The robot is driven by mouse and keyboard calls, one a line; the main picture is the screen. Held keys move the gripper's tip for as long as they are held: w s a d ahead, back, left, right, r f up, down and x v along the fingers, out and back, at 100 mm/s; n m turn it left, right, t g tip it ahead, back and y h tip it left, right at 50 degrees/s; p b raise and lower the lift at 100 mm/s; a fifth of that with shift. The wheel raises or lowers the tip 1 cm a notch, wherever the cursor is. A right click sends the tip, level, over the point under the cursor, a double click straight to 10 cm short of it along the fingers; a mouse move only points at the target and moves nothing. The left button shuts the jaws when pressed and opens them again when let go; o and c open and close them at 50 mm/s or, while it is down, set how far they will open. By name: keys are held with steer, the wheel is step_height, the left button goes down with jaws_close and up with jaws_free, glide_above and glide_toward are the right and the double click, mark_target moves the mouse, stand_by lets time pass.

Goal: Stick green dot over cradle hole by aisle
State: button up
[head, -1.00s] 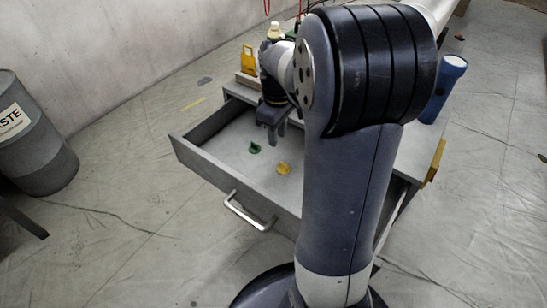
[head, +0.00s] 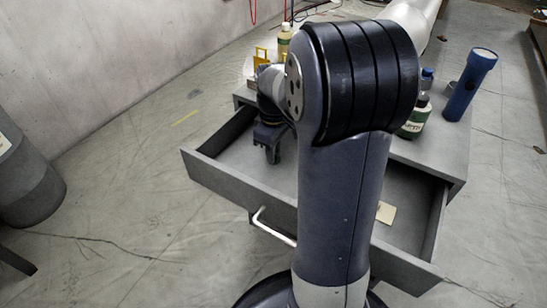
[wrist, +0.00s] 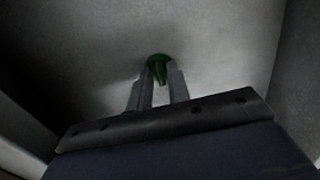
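The green dot (wrist: 158,66), with a short stem, lies on the pale floor of the open drawer (head: 225,176) and shows in the wrist view; my arm hides it in the head view. My gripper (wrist: 160,85) reaches down into the drawer, its two fingers apart on either side of the dot's stem. A narrow gap shows between the fingers, and I see no clear grip on the stem. The gripper also shows in the head view (head: 272,155), beside my upper arm. I cannot pick out a cradle hole in either view.
A blue flashlight (head: 469,85) and a green bottle (head: 414,120) stand on the cabinet top (head: 440,150). A yellow piece (head: 261,57) and a pale bottle (head: 284,40) are at the back. A cream card (head: 386,213) lies in the drawer's right part. A grey barrel (head: 28,185) stands left.

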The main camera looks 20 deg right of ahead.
jaws_close()
steer(key=shift+r, duration=0.2)
steer(key=shift+r+p, duration=4.15)
steer(key=shift+p, duration=0.25)
steer(key=shift+f, duration=0.1)
